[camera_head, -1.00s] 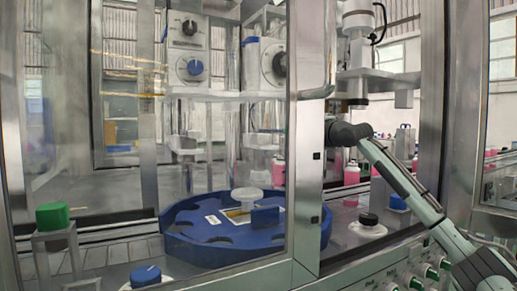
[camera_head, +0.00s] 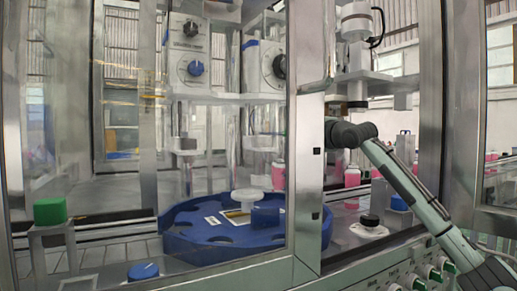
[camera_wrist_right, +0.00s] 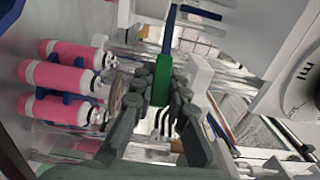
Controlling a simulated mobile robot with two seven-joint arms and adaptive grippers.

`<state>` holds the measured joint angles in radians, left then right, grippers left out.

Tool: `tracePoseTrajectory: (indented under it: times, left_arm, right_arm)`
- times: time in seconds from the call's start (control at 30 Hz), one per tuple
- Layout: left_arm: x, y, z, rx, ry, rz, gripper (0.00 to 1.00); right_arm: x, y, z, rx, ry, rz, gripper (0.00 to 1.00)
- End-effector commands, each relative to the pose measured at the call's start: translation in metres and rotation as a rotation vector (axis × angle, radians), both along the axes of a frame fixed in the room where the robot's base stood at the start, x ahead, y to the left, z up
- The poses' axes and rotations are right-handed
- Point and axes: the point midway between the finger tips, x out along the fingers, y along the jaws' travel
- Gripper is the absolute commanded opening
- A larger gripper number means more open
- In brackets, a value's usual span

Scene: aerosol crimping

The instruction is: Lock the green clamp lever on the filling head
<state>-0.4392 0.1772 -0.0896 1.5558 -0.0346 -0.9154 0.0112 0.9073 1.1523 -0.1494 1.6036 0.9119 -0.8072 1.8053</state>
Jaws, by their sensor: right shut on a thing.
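The green clamp lever (camera_wrist_right: 162,72) shows in the right wrist view as a green grip below a blue rod (camera_wrist_right: 170,28). My right gripper (camera_wrist_right: 161,88) has its two dark fingers closed on either side of the green grip. In the head view my right arm comes in from the right through the machine's opening. Its gripper and the lever are hidden there behind the metal door post. The filling head's exact connection to the lever is not clear. My left gripper is not in view.
A blue rotary table (camera_head: 190,242) with a white knob (camera_head: 250,197) sits behind the glass. The door post (camera_head: 308,165) stands beside my right arm. Several pink bottles (camera_wrist_right: 55,78) lie left in the wrist view. A green-topped block (camera_head: 50,211) stands front left.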

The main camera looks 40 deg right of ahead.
Motion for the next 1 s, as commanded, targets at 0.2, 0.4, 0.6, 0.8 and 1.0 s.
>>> tracePoseTrajectory:
  times: [0.2,0.4,0.6,0.8,1.0]
  left_arm:
    - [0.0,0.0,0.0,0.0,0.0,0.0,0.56]
    - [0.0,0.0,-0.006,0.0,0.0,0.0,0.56]
    - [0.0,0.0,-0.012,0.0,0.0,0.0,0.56]
    - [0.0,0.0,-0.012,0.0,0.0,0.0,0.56]
    - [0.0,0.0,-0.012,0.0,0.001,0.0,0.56]
  right_arm:
    - [0.001,0.003,-0.002,0.001,0.003,0.004,0.0]
    - [-0.004,0.012,-0.003,0.001,0.003,0.007,0.0]
    - [-0.011,0.023,-0.003,0.001,0.002,0.006,0.0]
    - [-0.013,0.025,-0.002,0.001,0.004,0.005,0.0]
    - [-0.013,0.026,-0.002,0.001,0.004,0.005,0.0]
